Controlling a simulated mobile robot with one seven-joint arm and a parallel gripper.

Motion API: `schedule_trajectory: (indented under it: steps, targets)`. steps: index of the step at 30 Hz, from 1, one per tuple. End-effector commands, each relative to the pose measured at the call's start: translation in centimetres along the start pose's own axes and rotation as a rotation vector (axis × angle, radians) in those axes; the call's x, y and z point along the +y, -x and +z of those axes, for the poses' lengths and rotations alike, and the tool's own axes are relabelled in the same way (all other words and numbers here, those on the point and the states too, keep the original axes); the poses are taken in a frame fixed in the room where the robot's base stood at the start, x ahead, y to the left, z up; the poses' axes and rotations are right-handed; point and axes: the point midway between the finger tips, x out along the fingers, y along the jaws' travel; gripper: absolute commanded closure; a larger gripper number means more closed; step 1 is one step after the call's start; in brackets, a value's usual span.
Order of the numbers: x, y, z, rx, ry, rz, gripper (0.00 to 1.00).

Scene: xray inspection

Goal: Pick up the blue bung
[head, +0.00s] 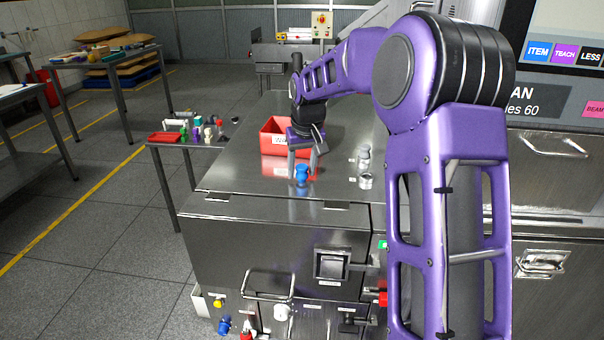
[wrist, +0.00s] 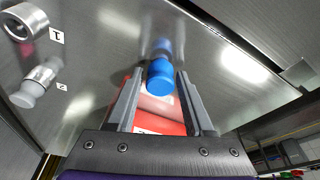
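The blue bung (head: 301,173) stands on the steel top of the cabinet (head: 240,172), in front of the red bin. It also shows in the wrist view (wrist: 160,74), rounded end toward the camera. My gripper (head: 304,172) points down over it, with its fingers spread. In the wrist view my gripper's fingertips (wrist: 161,72) lie to either side of the bung, with narrow gaps visible. I cannot tell exactly how far down the fingers reach along it.
A red bin (head: 270,137) stands close behind my gripper. Two metal cylindrical pieces (head: 364,160) stand to the right beside small labels. A side table (head: 190,143) with a red tray and small items is at left. The steel top is clear at front left.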

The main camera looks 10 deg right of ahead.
Motion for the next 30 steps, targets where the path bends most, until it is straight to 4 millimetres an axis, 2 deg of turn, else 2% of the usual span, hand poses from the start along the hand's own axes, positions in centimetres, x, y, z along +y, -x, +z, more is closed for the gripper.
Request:
schedule_trajectory:
  steps: [1, 8, 16, 20, 30]
  targets:
    - [0.0, 0.0, 0.0, 0.0, 0.0, 0.0, 0.58]
    - [0.0, 0.0, 0.0, 0.0, 0.0, 0.0, 1.0]
    - [0.0, 0.1, 0.0, 0.0, 0.0, 0.0, 1.0]
    - [0.0, 0.9, -0.3, 0.001, 0.001, 0.001, 1.0]
    - [0.0, 7.3, -2.1, 0.002, 0.0, 0.001, 1.0]
